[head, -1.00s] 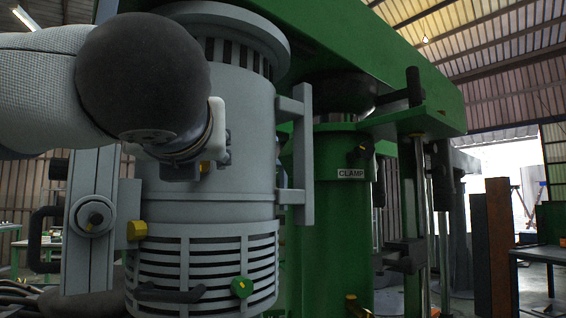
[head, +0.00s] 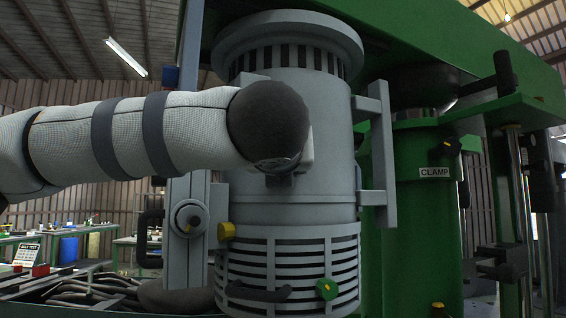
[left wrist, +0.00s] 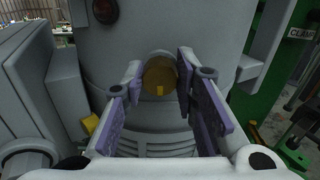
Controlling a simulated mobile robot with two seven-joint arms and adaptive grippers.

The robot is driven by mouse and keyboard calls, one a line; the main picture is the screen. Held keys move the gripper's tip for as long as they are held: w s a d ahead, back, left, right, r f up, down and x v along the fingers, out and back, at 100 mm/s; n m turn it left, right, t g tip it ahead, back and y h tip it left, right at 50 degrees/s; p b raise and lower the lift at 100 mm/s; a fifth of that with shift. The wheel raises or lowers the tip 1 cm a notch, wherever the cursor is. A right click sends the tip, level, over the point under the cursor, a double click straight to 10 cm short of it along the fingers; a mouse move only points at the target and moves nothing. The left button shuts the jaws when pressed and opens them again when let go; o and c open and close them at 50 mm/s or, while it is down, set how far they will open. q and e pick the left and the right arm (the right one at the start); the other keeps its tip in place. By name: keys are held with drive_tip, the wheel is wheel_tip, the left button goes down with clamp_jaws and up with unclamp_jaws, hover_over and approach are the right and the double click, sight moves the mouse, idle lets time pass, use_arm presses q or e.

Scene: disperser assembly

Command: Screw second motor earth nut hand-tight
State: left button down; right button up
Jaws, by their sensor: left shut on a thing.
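The grey motor housing (head: 285,205) stands upright in the middle of the head view, and its front fills the left wrist view (left wrist: 200,30). A round brass piece, seemingly the earth nut (left wrist: 160,78), sits against the housing front. My left gripper (left wrist: 159,74) has its purple-padded fingers on either side of this piece and is shut on it. In the head view, the dark ball of my left wrist hides the nut and most of the gripper. The threads behind the nut are hidden. My right gripper is in neither view.
The green column (head: 415,240) with a CLAMP label stands behind. Cables (head: 90,290) lie at lower left.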

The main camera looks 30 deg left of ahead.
use_arm(q)
drive_tip(key=m, duration=2.3)
drive_tip(key=shift+w+d+f+m, duration=0.2)
drive_tip(key=shift+f+m, duration=0.1)
drive_tip(key=shift+f, duration=0.1)
drive_tip(key=shift+m, duration=0.3)
drive_tip(key=c, duration=1.3)
unclamp_jaws()
drive_tip(key=shift+s, duration=0.1)
